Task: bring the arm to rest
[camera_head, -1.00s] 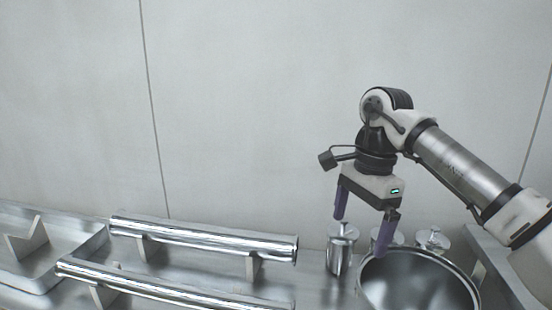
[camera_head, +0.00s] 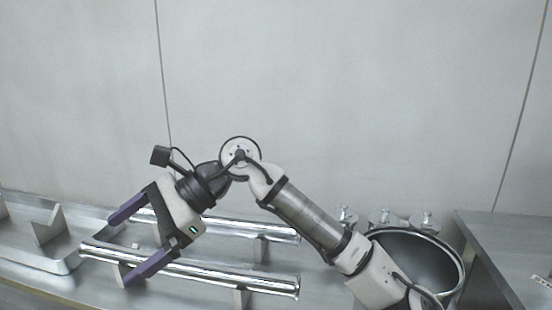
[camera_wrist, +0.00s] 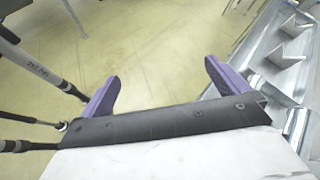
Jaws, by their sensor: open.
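My gripper (camera_head: 130,245) is in the left half of the head view, in front of the metal rails and tilted down to the left. Its two purple fingers are spread wide with nothing between them. In the wrist view both fingers of my gripper (camera_wrist: 158,88) show apart, over a bare yellowish floor (camera_wrist: 150,45). My arm reaches in from the lower right of the head view, bent at the wrist joint.
Two shiny tubes (camera_head: 200,268) lie on supports on the metal counter (camera_head: 40,285). A large open metal pot (camera_head: 425,262) stands at the right, partly behind my arm, with several small lidded canisters (camera_head: 385,218) behind it. A plain wall is at the back.

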